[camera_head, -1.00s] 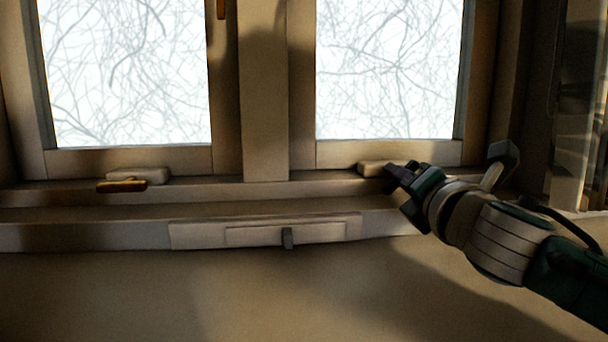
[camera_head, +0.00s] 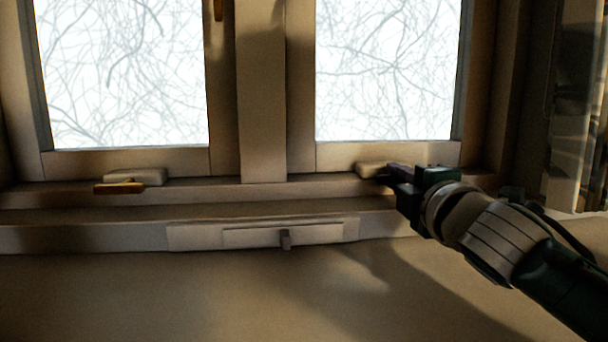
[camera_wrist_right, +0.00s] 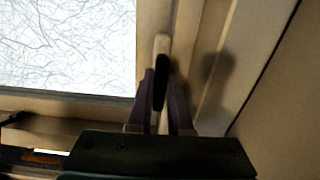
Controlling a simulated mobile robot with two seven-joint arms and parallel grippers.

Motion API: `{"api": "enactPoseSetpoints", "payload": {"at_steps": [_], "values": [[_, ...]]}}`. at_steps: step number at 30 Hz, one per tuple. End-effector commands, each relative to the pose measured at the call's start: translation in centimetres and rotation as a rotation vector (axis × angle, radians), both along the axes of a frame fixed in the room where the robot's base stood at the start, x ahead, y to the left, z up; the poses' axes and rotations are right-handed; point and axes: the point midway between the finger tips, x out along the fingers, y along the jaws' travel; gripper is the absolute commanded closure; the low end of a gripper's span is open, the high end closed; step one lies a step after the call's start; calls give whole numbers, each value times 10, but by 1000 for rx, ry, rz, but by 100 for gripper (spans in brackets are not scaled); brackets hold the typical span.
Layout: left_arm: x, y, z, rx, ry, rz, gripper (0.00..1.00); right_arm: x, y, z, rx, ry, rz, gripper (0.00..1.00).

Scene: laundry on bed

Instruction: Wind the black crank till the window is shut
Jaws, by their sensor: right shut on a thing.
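My right gripper (camera_head: 388,176) is at the sill below the right window (camera_head: 388,70). In the right wrist view its two purple fingers (camera_wrist_right: 163,104) are closed around the black crank (camera_wrist_right: 160,80), one on each side. A pale upright piece (camera_wrist_right: 162,44) shows just behind the black part. In the head view the fingers hide the crank; only its pale housing (camera_head: 371,168) shows beside them. The right window's sash looks close to its frame, but I cannot tell whether a gap is left. My left gripper is out of view.
A second pale housing with an amber handle (camera_head: 119,188) sits under the left window (camera_head: 122,75). A curtain-like strip (camera_head: 575,110) hangs at the far right.

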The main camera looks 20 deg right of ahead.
Motion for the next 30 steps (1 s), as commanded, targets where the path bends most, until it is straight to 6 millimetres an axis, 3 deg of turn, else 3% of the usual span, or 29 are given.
{"api": "enactPoseSetpoints", "payload": {"at_steps": [17, 18, 24, 30], "values": [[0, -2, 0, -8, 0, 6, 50, 0, 0, 0, 33, -8, 1, 100], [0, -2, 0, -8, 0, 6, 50, 0, 0, 0, 33, -8, 1, 79], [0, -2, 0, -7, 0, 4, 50, 0, 0, 0, 31, -7, 1, 57], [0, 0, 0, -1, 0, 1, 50, 0, 0, 0, 30, -7, 0, 52]]}}
